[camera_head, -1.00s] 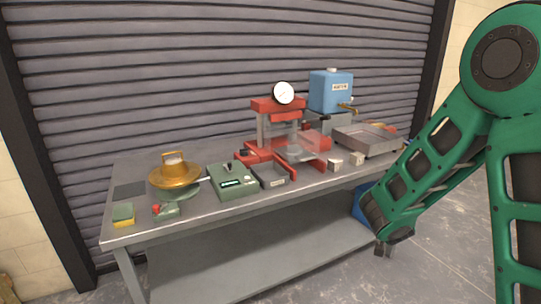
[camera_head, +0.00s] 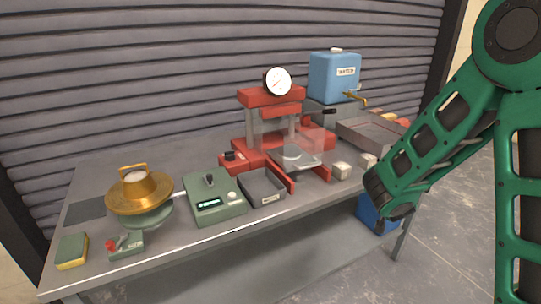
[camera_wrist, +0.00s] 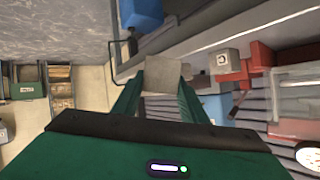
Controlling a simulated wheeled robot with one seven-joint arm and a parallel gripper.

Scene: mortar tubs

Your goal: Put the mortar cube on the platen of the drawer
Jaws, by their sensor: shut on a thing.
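A grey mortar cube (camera_wrist: 162,76) is held between the fingertips of my gripper (camera_wrist: 160,90) in the wrist view. In the head view my gripper is mostly hidden by my own arm, near the bench's front right edge, and the held cube cannot be made out. The red press (camera_head: 270,98) stands mid-bench with a dial gauge on top. Its drawer (camera_head: 324,172) extends forward on red rails, bearing a grey platen (camera_head: 290,160) with a round mark. A clear guard stands above the platen. No cube shows on the platen.
Two pale cubes (camera_head: 341,171) (camera_head: 368,160) sit on the bench right of the drawer. A dark tray (camera_head: 262,188) and green scale (camera_head: 215,198) stand left of it. A metal pan (camera_head: 370,138) and blue water tank (camera_head: 333,76) are behind right. A blue bin (camera_head: 374,213) is below.

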